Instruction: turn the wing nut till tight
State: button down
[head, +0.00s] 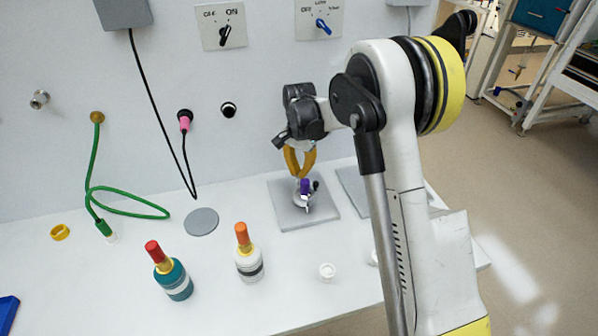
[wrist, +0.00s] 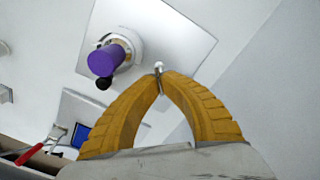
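A fixture with a purple cylinder (head: 305,186) and a round metal base stands on a grey square plate (head: 326,209). The purple cylinder (wrist: 104,60) also shows in the wrist view, with a small black knob beside it. My gripper (head: 300,176) points down at this fixture from above. In the wrist view, the yellow fingertips of my gripper (wrist: 160,78) are nearly together, with a small silver piece (wrist: 158,68) between and just past them. This piece seems to be part of the wing nut; its full shape is hidden.
A red-capped teal bottle (head: 173,272) and an orange-capped white bottle (head: 248,256) stand on the bench left of the fixture. A green hose (head: 130,210) and a grey disc (head: 201,222) lie farther left.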

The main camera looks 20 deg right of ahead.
jog(key=m, duration=0.4)
jog(key=shift+s, duration=0.1)
jog(key=shift+m, duration=1.9)
jog(key=shift+s+m, duration=0.1)
jog(key=shift+m, duration=0.2)
jog(key=c, duration=1.6)
grip_release()
notch_tip(320, 180, up, 12)
jog(key=shift+r, duration=0.1)
